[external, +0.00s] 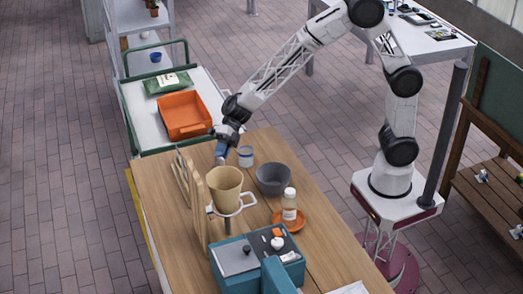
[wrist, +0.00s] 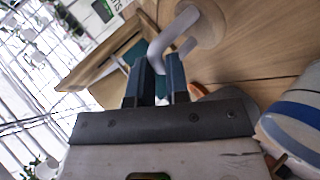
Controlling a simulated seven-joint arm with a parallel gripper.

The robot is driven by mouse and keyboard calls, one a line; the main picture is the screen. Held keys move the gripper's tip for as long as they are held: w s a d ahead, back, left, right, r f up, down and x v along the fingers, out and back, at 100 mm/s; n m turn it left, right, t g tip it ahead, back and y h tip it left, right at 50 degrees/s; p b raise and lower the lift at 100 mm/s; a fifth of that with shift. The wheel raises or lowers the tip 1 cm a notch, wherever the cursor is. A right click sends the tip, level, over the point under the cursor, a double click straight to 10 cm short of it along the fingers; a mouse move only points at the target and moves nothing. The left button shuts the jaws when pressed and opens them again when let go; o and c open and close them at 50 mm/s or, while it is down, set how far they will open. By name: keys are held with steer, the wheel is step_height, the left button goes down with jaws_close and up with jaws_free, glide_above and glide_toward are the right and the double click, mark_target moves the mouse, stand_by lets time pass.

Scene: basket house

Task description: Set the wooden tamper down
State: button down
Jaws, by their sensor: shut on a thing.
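My gripper (external: 221,152) is low over the far left part of the wooden table, behind the tan cone-shaped cup (external: 224,188). In the wrist view my gripper (wrist: 160,65) has its two dark fingers close together. At their tips is a pale, bent handle with a round wooden end (wrist: 208,22), which I take for the wooden tamper. Its round end appears close to the table top; whether it touches cannot be told. In the external view the tamper is hardly visible at the gripper.
A wooden rack (external: 195,205) stands along the left edge. A bottle (external: 289,205) on an orange saucer and a teal machine (external: 232,281) are nearer the front.

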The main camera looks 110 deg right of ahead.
mark_target(219, 170)
steer(key=shift+f, duration=0.1)
steer(key=shift+f, duration=1.75)
steer(key=c, duration=1.1)
jaws_free()
steer(key=shift+f, duration=0.1)
steer(key=v, duration=1.2)
